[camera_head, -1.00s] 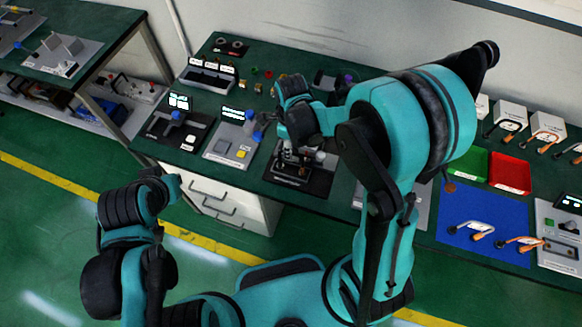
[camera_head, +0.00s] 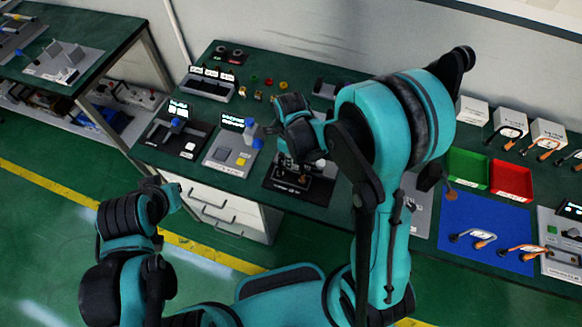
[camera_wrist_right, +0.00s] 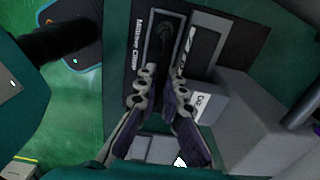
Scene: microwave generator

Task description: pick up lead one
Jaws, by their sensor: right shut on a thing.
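Two leads lie on the blue mat (camera_head: 484,213) at the right: one pale with an orange end (camera_head: 473,238), the other orange (camera_head: 516,251). I cannot tell which is lead one. My right gripper (camera_head: 292,166) is away from both, low over a black clamp plate (camera_head: 318,190) in the middle of the bench. In the right wrist view its fingers (camera_wrist_right: 160,78) point at the clamp plate (camera_wrist_right: 228,28) and close on a small dark part that I cannot make out clearly. My left gripper (camera_head: 166,186) hangs before the bench; its jaws are unclear.
A green tray (camera_head: 468,168) and a red tray (camera_head: 512,181) stand behind the blue mat. White boxes (camera_head: 472,110) with more leads line the back. Grey and black instrument plates stand left of the clamp plate. A second bench (camera_head: 110,42) is at the far left.

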